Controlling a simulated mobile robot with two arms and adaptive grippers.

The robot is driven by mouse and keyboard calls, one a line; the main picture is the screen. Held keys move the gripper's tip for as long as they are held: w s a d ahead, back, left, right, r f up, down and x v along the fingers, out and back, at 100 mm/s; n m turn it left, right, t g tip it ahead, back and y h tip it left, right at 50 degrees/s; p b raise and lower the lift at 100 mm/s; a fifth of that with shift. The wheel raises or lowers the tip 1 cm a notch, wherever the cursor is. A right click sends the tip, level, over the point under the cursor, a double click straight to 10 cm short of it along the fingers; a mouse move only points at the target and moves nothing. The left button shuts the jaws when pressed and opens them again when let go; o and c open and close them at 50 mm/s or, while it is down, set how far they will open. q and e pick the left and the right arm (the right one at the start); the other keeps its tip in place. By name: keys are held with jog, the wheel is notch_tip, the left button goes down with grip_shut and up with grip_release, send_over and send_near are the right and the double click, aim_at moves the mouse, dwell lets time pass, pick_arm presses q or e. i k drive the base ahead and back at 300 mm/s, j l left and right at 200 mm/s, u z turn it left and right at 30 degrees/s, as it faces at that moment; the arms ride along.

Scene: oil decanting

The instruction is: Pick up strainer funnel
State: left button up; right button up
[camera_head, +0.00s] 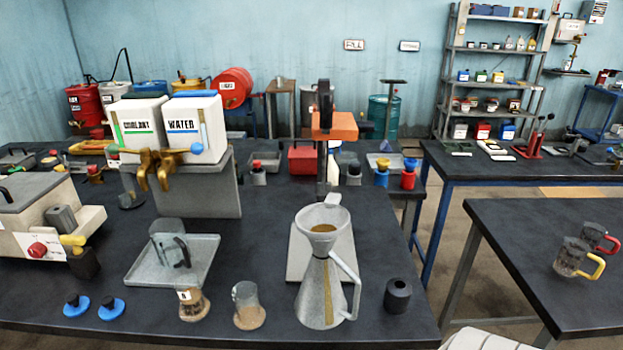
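The strainer funnel (322,222) is a grey metal cone with a wide rim and a small tab at the back. It sits upright in the mouth of a grey conical jug (318,298) near the front of the dark workbench. The jug has a curved handle on its right side and a yellowish vertical strip on its front. The funnel's spout is hidden inside the jug.
A stand with an orange head (334,126) rises behind the funnel. A black cylinder (397,295) is right of the jug; a glass beaker (246,305) is left. A metal tray (172,270) and white tanks (194,128) stand farther left. The bench's right edge is close.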

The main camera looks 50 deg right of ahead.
aim_at(310, 222)
jog(key=z, duration=1.55)
